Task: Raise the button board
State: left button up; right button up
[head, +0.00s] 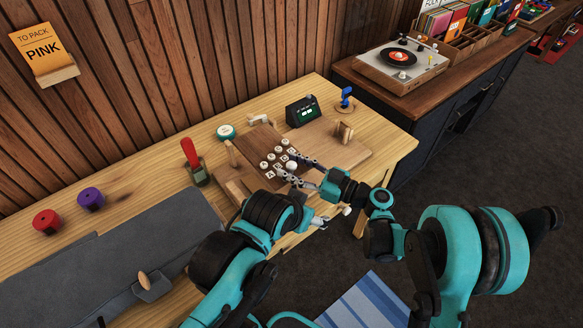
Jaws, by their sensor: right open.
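The button board (258,138) is a dark brown panel with several round white lettered buttons (278,149). It lies on a lighter wooden base (325,138) on the workbench. My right gripper (284,163) is open over the board's near right part, its two dark fingers spread with a white button between them in the picture. I cannot tell whether the fingers touch the board. My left gripper (319,221) is at the bench's front edge, below the right one, partly hidden behind its own arm; its jaws are too small to read.
A small dark screen (302,111), a blue clamp-like tool (346,98) and a teal round tin (226,132) stand behind the board. Red (46,221) and purple (91,198) spools and a grey mat (110,265) lie further left.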

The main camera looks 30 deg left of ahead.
jog(key=shift+a, duration=0.2)
grip_shut()
